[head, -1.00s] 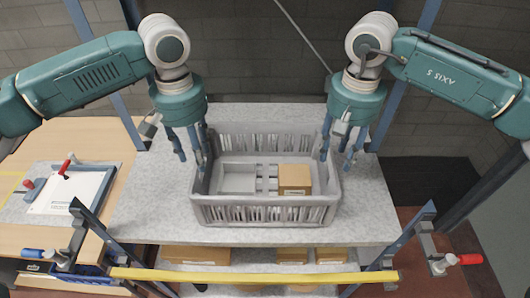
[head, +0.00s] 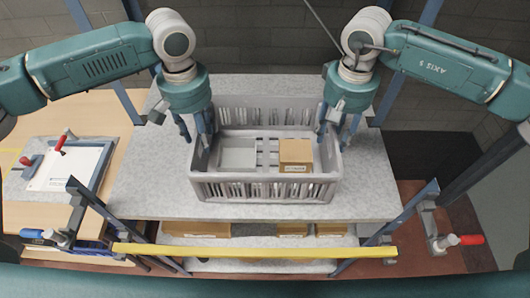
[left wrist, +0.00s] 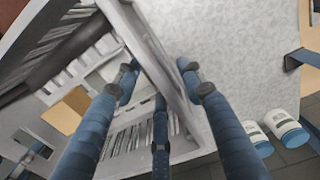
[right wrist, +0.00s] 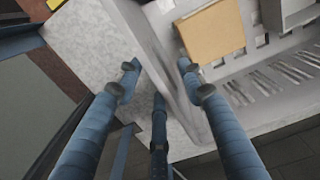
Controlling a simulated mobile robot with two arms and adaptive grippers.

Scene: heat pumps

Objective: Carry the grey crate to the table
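The grey crate (head: 265,187) stands upright on a grey speckled shelf top (head: 150,195) and holds a cardboard box (head: 295,153). My left gripper (head: 200,128) is at the crate's left wall. In the left wrist view its open fingers (left wrist: 158,85) straddle the crate wall (left wrist: 168,60), one inside and one outside. My right gripper (head: 337,130) is at the right wall. In the right wrist view its fingers (right wrist: 160,80) are also apart, with the wall (right wrist: 160,50) between them. Contact with the walls cannot be told. A wooden table (head: 95,118) stands at the left.
A board with white paper and red-handled clamps (head: 70,165) lies on the wooden table. A yellow bar (head: 250,253) crosses in front of the shelf. Cardboard boxes (head: 195,229) sit on a lower shelf. White-and-teal containers (left wrist: 285,130) show in the left wrist view.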

